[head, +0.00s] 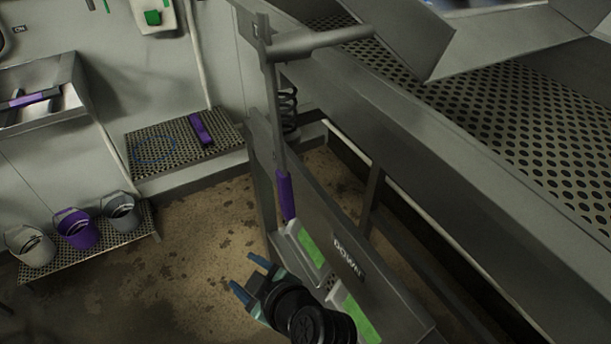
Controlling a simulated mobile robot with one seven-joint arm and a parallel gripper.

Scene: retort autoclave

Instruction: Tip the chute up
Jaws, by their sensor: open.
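A sloped sheet-metal piece that looks like the chute (398,38) hangs over the perforated metal deck at the upper right; its far part is cut off by the frame. A lever with a purple grip (285,196) hangs steeply downward from a bar with a round cross handle (318,40). How the lever links to the chute cannot be told. A panel with a "DOWN" label (348,257) stands just right of the purple grip. My gripper (247,276) is open and empty, with blue fingertips, below and left of the purple grip and apart from it.
The perforated deck (497,120) and its frame fill the right side. Two green-faced boxes (311,246) sit on the panel near my gripper. A coil spring (289,108) is behind the lever. Three buckets (77,229) stand on a low shelf at left. The floor between is clear.

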